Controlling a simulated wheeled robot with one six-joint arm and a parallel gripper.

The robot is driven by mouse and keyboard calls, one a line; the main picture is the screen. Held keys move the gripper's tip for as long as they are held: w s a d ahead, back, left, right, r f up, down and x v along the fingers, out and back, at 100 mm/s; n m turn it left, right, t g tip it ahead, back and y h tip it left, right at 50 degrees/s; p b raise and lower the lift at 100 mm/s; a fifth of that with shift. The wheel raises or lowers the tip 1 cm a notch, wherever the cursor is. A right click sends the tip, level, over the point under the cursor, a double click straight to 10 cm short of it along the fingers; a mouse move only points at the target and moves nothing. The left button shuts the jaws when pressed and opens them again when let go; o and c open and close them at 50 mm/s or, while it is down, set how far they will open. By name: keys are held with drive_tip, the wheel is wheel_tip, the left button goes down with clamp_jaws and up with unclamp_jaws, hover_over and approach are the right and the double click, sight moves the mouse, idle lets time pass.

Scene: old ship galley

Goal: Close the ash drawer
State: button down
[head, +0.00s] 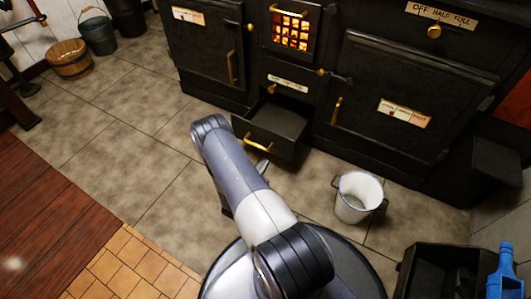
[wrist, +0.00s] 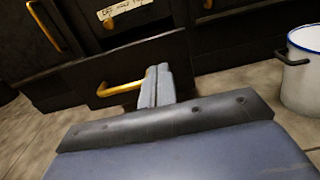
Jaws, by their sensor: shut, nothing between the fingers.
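The ash drawer (head: 277,129) is a dark box low in the middle of the black stove. It stands pulled out, and its inside shows empty in the head view. Its front (wrist: 118,72) carries a brass handle (wrist: 121,88), which also shows in the head view (head: 258,143). My gripper (wrist: 158,70) is shut and empty in the wrist view. Its fingertips point at the drawer front, just right of the handle. I cannot tell whether they touch it. In the head view my arm hides most of the gripper.
A white enamel bucket (head: 357,198) stands on the floor right of the drawer. A wooden tub (head: 69,59) is far left. The stone floor left of the drawer is clear.

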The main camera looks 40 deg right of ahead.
sight(283, 138)
drive_tip(key=b+x, duration=0.4)
drive_tip(key=x, duration=0.9)
drive_tip(key=shift+r, duration=0.1)
drive_tip(key=shift+d, duration=0.1)
